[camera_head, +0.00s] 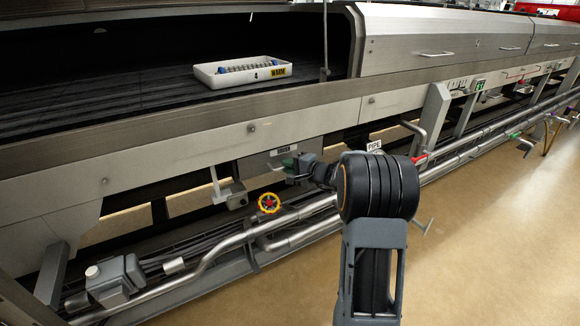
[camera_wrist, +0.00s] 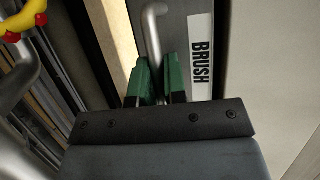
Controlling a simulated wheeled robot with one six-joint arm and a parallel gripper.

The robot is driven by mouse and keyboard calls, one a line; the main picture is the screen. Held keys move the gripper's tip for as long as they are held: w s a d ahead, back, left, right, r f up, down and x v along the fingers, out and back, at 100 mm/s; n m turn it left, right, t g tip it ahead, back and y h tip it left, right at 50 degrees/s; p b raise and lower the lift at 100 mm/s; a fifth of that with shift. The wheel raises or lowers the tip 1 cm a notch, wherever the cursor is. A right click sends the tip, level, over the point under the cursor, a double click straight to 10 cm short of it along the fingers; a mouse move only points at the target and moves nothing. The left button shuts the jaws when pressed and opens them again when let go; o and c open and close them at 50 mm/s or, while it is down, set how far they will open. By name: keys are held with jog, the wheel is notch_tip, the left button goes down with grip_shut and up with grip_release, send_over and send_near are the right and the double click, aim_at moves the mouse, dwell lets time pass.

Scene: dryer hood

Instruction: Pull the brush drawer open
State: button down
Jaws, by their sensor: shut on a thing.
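The brush drawer (camera_head: 254,166) is a grey box front under the long steel machine. A white label reading BRUSH (camera_wrist: 201,55) shows on its front in the wrist view. A bent metal handle (camera_wrist: 152,30) stands out beside the label. My gripper (camera_wrist: 160,78), with green fingers, is shut on the handle, one finger on each side of it. It also shows in the head view (camera_head: 292,164) at the drawer front, where my arm partly hides the drawer. I cannot tell from these frames how far the drawer stands out.
A red and yellow valve wheel (camera_head: 269,203) is just below and left of my gripper. Steel pipes (camera_head: 300,237) run along the machine's base. A PIPE label (camera_head: 375,146) is to the right. A white tray (camera_head: 243,72) lies on the belt above. The floor in front is clear.

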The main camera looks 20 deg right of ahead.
jog(key=shift+s, duration=0.15)
jog(key=s+d+b, duration=0.2)
jog(key=s+b, duration=0.3)
jog(key=s, duration=1.1)
jog(key=shift+s+b, duration=0.25)
jog(key=shift+b, duration=0.05)
jog(key=c, duration=1.2)
grip_release()
jog(key=p+v, duration=0.3)
jog(key=v, duration=1)
jog(key=shift+s+d+r, duration=0.15)
jog(key=shift+s+d, duration=0.05)
jog(key=shift+s, duration=0.1)
